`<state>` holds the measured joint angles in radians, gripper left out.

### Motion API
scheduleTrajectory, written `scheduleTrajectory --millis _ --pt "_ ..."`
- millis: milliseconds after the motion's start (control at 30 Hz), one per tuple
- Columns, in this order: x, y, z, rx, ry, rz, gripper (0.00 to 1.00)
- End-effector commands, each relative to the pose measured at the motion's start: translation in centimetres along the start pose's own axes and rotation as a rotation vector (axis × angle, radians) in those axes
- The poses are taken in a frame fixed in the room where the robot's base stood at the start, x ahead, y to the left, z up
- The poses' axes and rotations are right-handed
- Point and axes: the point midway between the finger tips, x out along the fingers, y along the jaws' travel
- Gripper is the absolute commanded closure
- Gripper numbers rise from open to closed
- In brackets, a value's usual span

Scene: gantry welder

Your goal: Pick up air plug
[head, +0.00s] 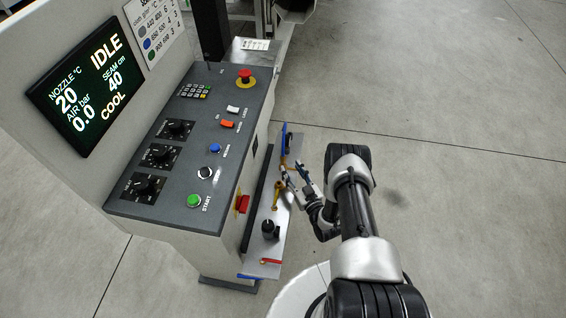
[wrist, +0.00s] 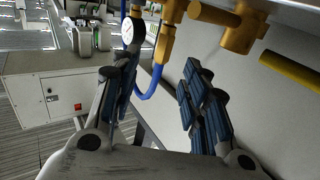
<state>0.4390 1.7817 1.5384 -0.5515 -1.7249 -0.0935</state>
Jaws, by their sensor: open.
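In the wrist view, a brass fitting (wrist: 166,44) with a blue hose (wrist: 152,84) looping below it may be the air plug; its top is cut off by the frame edge. My gripper (wrist: 158,68) is open, with a padded finger on each side of the view. The fitting and hose show between and beyond the fingertips; I see no grip on them. In the head view my gripper (head: 293,180) is beside the narrow side shelf (head: 268,222) of the console, near small brass parts (head: 277,190). The plug is too small to make out there.
A round gauge (wrist: 132,30) hangs left of the fitting. A larger brass valve body (wrist: 240,30) and a yellow bar (wrist: 291,71) are at the upper right. The console (head: 150,185) with buttons stands left of my arm. Open floor (head: 460,150) lies to the right.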

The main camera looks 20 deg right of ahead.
Motion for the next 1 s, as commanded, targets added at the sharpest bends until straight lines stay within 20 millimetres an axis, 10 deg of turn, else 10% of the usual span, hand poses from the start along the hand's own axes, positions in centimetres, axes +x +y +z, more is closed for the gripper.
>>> scheduleTrajectory --millis 600,1000 --pt "7.1 -0.3 -0.3 -0.001 0.000 -0.002 0.58" --pt "7.8 -0.2 -0.5 0.001 -0.001 0.000 0.63"
